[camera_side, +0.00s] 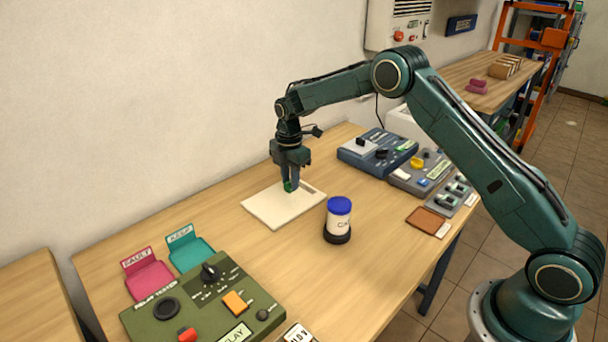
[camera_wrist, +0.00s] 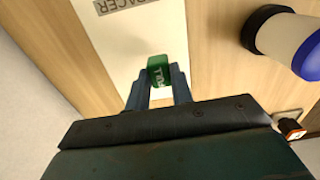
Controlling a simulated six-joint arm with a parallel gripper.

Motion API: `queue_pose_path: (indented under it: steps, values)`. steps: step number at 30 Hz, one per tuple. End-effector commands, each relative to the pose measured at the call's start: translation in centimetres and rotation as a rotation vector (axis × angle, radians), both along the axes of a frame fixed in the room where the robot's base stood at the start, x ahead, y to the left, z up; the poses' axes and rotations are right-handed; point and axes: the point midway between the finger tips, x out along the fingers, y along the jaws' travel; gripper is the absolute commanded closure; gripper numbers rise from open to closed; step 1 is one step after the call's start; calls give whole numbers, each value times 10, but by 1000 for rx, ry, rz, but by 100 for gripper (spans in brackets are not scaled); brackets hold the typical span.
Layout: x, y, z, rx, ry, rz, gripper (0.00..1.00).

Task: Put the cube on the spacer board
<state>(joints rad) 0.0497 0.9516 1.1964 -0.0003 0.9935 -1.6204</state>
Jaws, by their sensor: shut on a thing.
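The cube is small and green with pale lettering; in the wrist view the cube (camera_wrist: 159,71) sits between my two fingertips. In the side view the cube (camera_side: 288,186) shows at the lower end of my gripper (camera_side: 291,180). My gripper is shut on it. The spacer board (camera_side: 268,212) is a flat, cream-white plate on the wooden table. The wrist view shows the spacer board (camera_wrist: 116,45) under the cube, with its printed label at the top. The cube is over the board's far right part; I cannot tell whether it touches the board.
A white jar with a blue lid (camera_side: 338,218) stands close to the board's right, on a dark base. A green relay tester (camera_side: 205,300) and pink (camera_side: 149,277) and teal (camera_side: 190,252) trays lie front left. Control boxes (camera_side: 377,150) stand at the back right. A brown pad (camera_side: 426,220) lies near the right edge.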

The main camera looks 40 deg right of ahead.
Motion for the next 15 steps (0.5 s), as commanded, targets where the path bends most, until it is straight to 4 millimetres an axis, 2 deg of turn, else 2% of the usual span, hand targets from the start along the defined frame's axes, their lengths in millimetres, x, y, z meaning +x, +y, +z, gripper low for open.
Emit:
queue_pose_path:
  steps: [8, 15]
  values:
    - [0, 0, -5, 0, 1, 0, 99]
    - [-1, 0, -30, 0, 3, 0, 99]
